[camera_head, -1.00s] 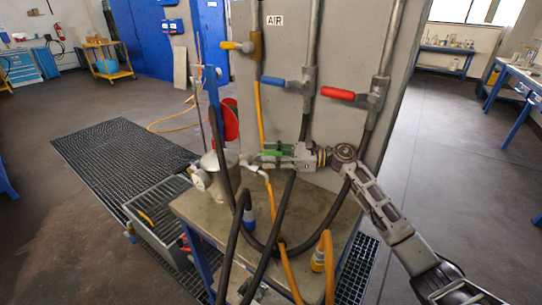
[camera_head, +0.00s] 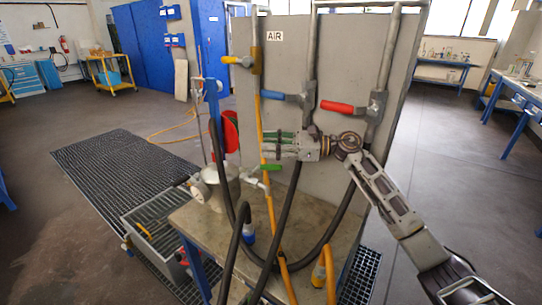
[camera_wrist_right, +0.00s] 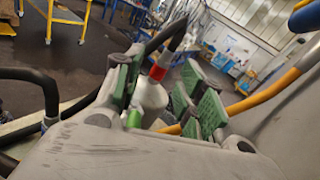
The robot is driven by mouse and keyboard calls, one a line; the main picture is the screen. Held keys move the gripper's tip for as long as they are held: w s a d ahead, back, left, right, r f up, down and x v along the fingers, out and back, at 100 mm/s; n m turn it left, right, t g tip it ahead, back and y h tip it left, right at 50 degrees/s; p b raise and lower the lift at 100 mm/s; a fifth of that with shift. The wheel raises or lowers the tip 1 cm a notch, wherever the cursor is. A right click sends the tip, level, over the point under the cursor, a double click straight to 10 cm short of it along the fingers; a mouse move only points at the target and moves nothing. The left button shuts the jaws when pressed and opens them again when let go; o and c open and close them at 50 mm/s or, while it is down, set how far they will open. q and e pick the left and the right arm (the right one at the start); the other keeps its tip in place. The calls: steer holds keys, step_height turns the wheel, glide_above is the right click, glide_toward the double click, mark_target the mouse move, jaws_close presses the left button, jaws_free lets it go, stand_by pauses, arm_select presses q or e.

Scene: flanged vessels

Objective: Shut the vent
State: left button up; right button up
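A metal vessel (camera_head: 217,188) stands at the left end of the bench. A white fitting (camera_head: 256,180) comes off its right side, and a short green handle (camera_head: 271,167) lies roughly level above it. I take this green handle to be the vent's; I cannot tell its valve position. My right gripper (camera_head: 272,146) is just above the handle, apart from it and pointing left. In the wrist view its green-padded fingers (camera_wrist_right: 160,92) are spread with nothing between them, and part of the green handle (camera_wrist_right: 133,119) shows low beyond them. My left gripper is out of view.
The grey panel (camera_head: 345,60) behind carries yellow (camera_head: 236,61), blue (camera_head: 273,95) and red (camera_head: 338,107) valve handles. Black hoses (camera_head: 287,215) and a yellow hose (camera_head: 271,215) hang in front of the bench (camera_head: 190,218). The floor at right is clear.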

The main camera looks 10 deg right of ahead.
steer(key=shift+r, duration=0.8)
steer(key=c, duration=0.4)
steer(key=shift+s+a+f, duration=0.15)
steer(key=shift+s+f, duration=0.05)
steer(key=c, duration=0.5)
steer(key=shift+s+a+f+m+t+y+p, duration=0.35)
steer(key=shift+s+f+m+p, duration=0.25)
steer(key=shift+m+p, duration=0.5)
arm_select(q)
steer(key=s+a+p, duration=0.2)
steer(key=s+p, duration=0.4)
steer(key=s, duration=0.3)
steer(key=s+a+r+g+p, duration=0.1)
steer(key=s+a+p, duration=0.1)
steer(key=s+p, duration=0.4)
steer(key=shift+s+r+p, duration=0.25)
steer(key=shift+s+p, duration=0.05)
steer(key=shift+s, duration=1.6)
arm_select(e)
steer(key=s+d+f+m+t+h, duration=0.2)
steer(key=s+f+m+t+h, duration=0.2)
steer(key=s+m, duration=0.3)
steer(key=s+d+f+m+t+h, duration=0.2)
steer(key=s+f+m+t+h, duration=0.2)
steer(key=m, duration=1.3)
steer(key=shift+s+d+f+m+t, duration=0.4)
steer(key=shift+s+f+t, duration=1.2)
steer(key=shift+s, duration=0.55)
